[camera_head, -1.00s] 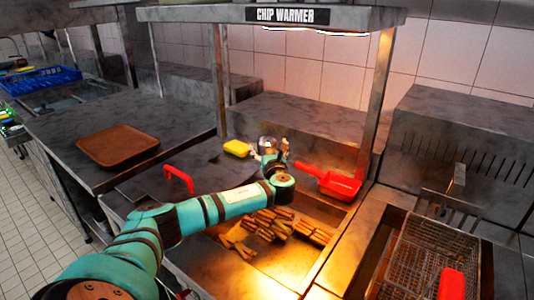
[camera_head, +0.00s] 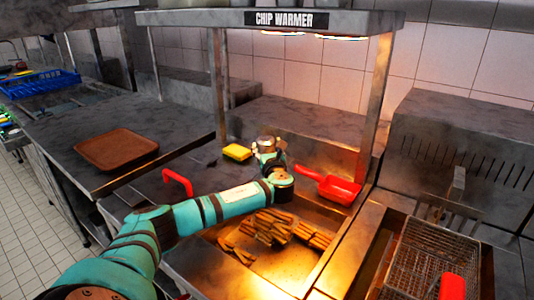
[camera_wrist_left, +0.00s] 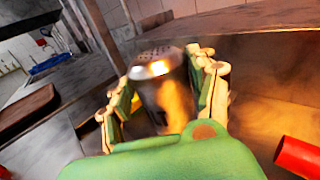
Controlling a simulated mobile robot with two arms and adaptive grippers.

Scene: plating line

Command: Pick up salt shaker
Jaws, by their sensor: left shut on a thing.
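The salt shaker (camera_wrist_left: 160,85) is a metal cylinder with a holed, domed top. It stands roughly upright between the two fingers of my left gripper (camera_wrist_left: 165,95) in the left wrist view. The fingers are shut on its sides. In the head view, the left gripper (camera_head: 268,152) is at the back of the chip warmer, and the shaker's silvery top (camera_head: 265,142) shows between the fingers. The shaker's base is hidden by the gripper, so I cannot tell whether it touches the surface. My right gripper is not in view.
A yellow sponge-like block (camera_head: 237,152) lies left of the gripper. A red scoop (camera_head: 338,188) lies to its right. Chips (camera_head: 275,226) lie in the warmer below the arm. A post (camera_head: 219,85) and the overhead shelf (camera_head: 200,18) frame the space. A brown tray (camera_head: 116,148) sits left.

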